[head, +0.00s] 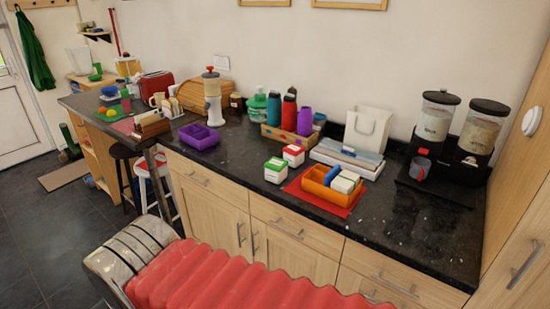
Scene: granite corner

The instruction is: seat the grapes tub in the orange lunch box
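The orange lunch box (317,190) sits on a red mat (325,202) on the dark granite counter. Its left part looks empty. A blue piece (333,175) stands near its middle, and pale tubs (343,185) fill its right part. A white tub with a green band (275,171) stands on the counter left of the box. A similar tub with a red band (293,155) stands just behind it. Both are upright and apart from the box. The labels are too small to read, so I cannot tell which is the grapes tub. My gripper is not in view.
A purple box (198,137) stands to the left. Behind the tubs is a wooden tray (286,137) of bottles. A grey-white stack (346,158) and white bag (368,130) stand behind the lunch box; dispensers (437,118) are at right. Counter left of the tubs is clear.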

